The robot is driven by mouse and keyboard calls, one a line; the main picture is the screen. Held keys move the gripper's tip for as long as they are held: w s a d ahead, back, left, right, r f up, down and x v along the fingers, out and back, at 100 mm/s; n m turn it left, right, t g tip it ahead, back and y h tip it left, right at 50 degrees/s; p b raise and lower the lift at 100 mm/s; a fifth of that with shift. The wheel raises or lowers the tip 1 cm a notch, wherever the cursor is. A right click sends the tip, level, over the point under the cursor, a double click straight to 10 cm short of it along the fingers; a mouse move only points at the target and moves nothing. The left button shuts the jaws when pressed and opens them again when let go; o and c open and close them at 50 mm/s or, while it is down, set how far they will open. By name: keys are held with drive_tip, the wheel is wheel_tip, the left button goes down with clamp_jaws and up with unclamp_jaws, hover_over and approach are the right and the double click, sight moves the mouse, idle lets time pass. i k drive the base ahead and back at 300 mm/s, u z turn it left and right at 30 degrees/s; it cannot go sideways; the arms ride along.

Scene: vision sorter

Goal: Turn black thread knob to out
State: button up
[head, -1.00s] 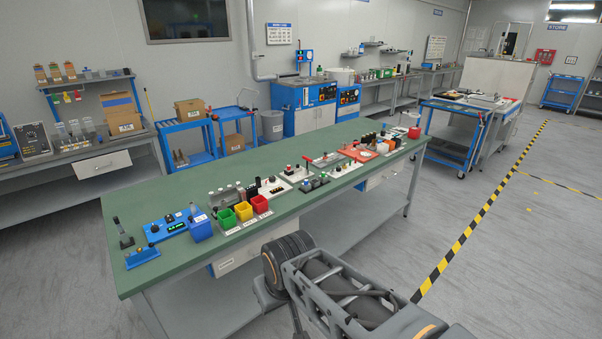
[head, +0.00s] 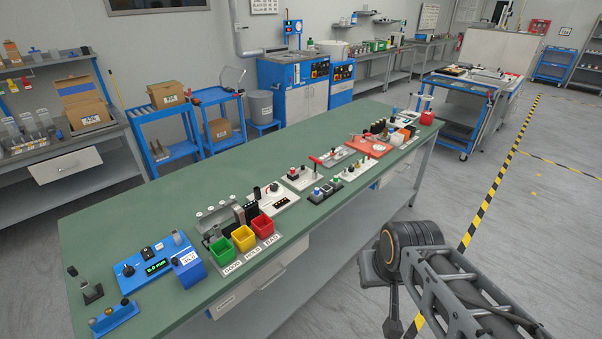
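Two black knobs show in the head view, and I cannot tell which is the thread knob. One black knob (head: 127,270) sits on a blue unit with a small green-lit display, at the near left of the green bench. Another black knob (head: 273,188) sits on a white plate behind the coloured bins. Their markings are too small to read, so the setting of either knob cannot be told. My arm shows at the lower right, in front of the bench.
The green bench (head: 150,215) carries green, yellow (head: 243,238) and red bins near its front edge, with a blue bin (head: 188,268) to their left. More small fixtures line the bench to the right. The bench's back strip is clear. Open floor lies right of the bench.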

sight(273, 187)
drive_tip(key=u, duration=0.35)
drive_tip(key=i, duration=1)
drive_tip(key=u, duration=0.7)
